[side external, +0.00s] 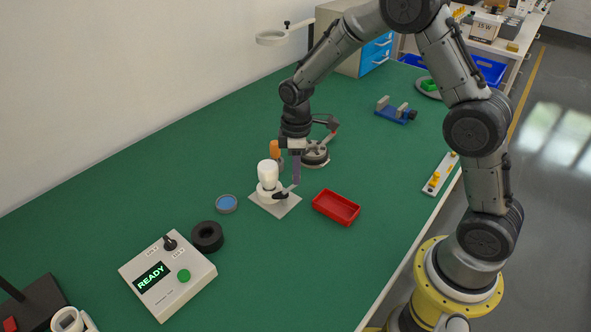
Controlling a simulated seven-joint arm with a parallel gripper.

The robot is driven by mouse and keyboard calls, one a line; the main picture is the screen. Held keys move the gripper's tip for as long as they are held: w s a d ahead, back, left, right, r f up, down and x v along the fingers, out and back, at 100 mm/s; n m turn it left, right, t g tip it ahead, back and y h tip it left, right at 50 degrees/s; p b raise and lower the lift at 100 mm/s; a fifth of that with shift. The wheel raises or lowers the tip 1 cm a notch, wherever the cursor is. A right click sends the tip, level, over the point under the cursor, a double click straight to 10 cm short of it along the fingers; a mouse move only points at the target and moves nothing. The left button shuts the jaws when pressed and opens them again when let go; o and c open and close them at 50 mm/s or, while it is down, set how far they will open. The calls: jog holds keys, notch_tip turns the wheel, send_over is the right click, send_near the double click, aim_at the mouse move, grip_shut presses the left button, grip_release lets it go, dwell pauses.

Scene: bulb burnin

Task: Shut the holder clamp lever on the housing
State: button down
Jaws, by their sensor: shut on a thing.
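A white bulb (268,170) stands upright in a white holder housing (266,194) on a light grey square plate (281,209). The dark clamp lever (284,191) is at the housing's right side, and its outer end rises toward my fingers. My gripper (295,181) points down just right of the bulb, shut on the lever's end. The fingers partly cover that end, and the exact grip is too small to make out. I cannot tell how far the lever stands from its shut position.
An orange-handled thing (274,149) stands close behind the bulb, and a round metal fixture (316,155) behind my gripper. A red tray (336,208) lies to the right. A blue disc (227,204), black ring (207,236) and control box (168,276) reading READY are left.

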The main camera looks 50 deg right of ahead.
jog(key=m, duration=0.2)
jog(key=s+m, duration=0.1)
jog(key=m, duration=0.1)
jog(key=s+m, duration=0.1)
jog(key=shift+a+m, duration=0.35)
jog(key=shift+m, duration=0.05)
jog(key=m, duration=0.2)
jog(key=s+a+m, duration=0.1)
jog(key=m, duration=0.2)
jog(key=shift+s+a, duration=0.15)
jog(key=shift+a, duration=0.05)
jog(key=shift+m, duration=0.3)
jog(key=c, duration=0.7)
grip_release()
notch_tip(320, 180, up, 14)
jog(key=shift+s+f, duration=0.1)
